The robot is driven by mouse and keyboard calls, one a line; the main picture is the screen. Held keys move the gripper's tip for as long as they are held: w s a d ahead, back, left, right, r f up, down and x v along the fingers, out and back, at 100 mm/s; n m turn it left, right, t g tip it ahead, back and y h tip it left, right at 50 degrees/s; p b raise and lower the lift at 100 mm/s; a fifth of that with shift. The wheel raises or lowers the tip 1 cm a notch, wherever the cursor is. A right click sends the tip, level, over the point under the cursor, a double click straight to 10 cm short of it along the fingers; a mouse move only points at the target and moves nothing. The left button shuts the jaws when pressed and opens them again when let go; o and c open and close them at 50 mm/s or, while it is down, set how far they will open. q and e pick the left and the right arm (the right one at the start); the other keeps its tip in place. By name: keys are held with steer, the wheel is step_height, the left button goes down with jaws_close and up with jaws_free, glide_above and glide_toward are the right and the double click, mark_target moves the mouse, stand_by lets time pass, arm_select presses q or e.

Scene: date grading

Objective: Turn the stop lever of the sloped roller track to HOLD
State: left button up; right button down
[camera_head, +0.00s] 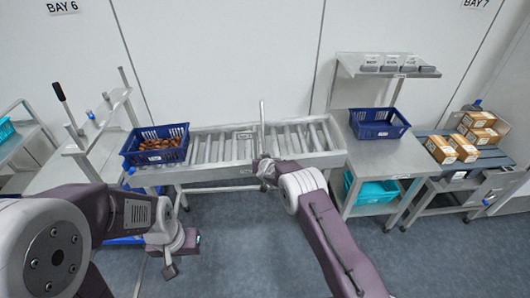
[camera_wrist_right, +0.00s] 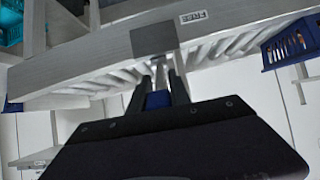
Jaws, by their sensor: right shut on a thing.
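The sloped roller track (camera_head: 215,177) runs across the middle of the head view, with rows of grey rollers. My right gripper (camera_head: 266,172) is at the front rail, below the rod. In the right wrist view my right gripper (camera_wrist_right: 165,84) is shut on a slim grey part (camera_wrist_right: 157,68) of the lever under the rail. The fingers hide most of it. The lever's setting cannot be read. My left gripper (camera_head: 183,256) hangs low in front of the track, open and empty.
A blue crate of dates (camera_head: 128,159) stands at the track's left end. An empty blue crate (camera_head: 366,133) stands on the right bench (camera_head: 400,158), with a teal crate (camera_head: 365,193) below. Cardboard boxes (camera_head: 440,150) are further right. The floor (camera_head: 240,245) between my arms is clear.

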arm_select(q)
steer(key=shift+r+p, duration=0.5)
steer(key=shift+r, duration=0.45)
arm_select(e)
steer(key=shift+w+r, duration=0.1)
steer(key=shift+r, duration=0.1)
steer(key=c, duration=1.5)
jaws_free()
steer(key=shift+o, duration=0.2)
